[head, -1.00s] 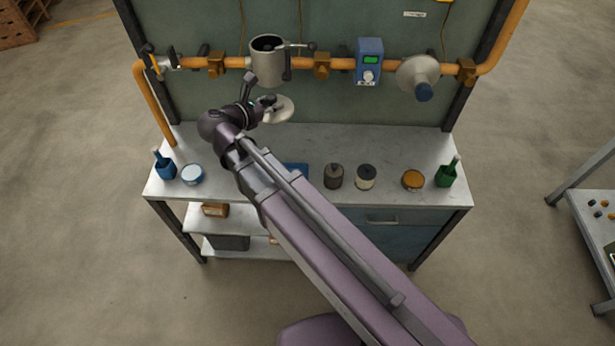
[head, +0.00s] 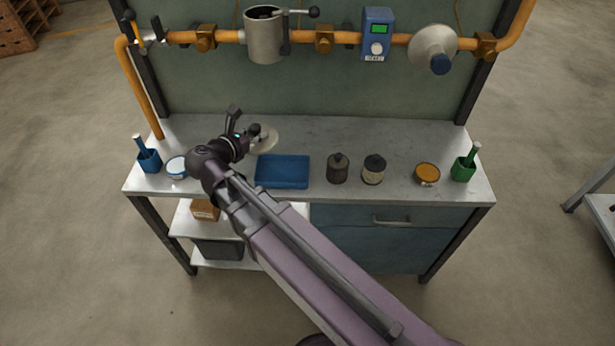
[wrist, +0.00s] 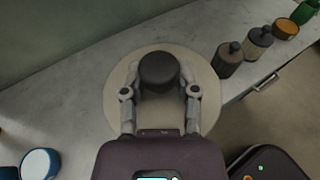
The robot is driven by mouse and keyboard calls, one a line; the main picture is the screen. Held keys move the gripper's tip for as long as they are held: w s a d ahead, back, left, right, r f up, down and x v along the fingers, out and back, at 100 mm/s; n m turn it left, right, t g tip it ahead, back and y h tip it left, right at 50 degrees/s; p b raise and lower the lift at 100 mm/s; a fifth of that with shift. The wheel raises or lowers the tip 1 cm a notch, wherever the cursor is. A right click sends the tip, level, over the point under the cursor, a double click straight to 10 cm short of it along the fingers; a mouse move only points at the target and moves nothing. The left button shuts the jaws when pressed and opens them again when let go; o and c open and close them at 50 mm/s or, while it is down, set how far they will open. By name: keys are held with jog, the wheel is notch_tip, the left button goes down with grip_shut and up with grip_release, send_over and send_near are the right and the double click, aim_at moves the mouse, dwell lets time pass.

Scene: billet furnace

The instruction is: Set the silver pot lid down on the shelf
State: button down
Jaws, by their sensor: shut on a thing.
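The silver pot lid (head: 266,140) is a pale round disc with a dark knob (wrist: 158,72) on top. In the wrist view the lid (wrist: 115,98) lies flat beneath my gripper (wrist: 160,80), whose two fingers are shut on the knob from both sides. In the head view my gripper (head: 256,133) is low over the left-middle back of the grey metal shelf top (head: 330,135). I cannot tell whether the lid touches this surface or hangs just above it. My arm hides part of the lid in the head view.
Dark jars (head: 337,170), an orange-topped tin (head: 427,174) and a green holder (head: 464,168) stand further right. A blue holder (head: 149,161) and white-topped tin (head: 176,167) stand left. A pipe (head: 345,38) with a pot (head: 264,40) runs above.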

jog(key=shift+n+t+y, duration=0.4)
jog(key=shift+n+y, duration=0.3)
jog(key=a+f+b, duration=0.1)
jog(key=f+b, duration=0.3)
jog(key=f, duration=0.1)
jog(key=s+a+f+b, duration=0.1)
jog(key=f+b, duration=0.4)
jog(key=s+a+f+b, duration=0.1)
jog(key=f+b, duration=0.3)
jog(key=f, duration=0.1)
jog(key=shift+s+a+b, duration=0.2)
jog(key=shift+a+b, duration=0.15)
jog(key=shift+b, duration=0.05)
jog(key=shift+s+a, duration=0.4)
jog(key=shift+a, duration=0.25)
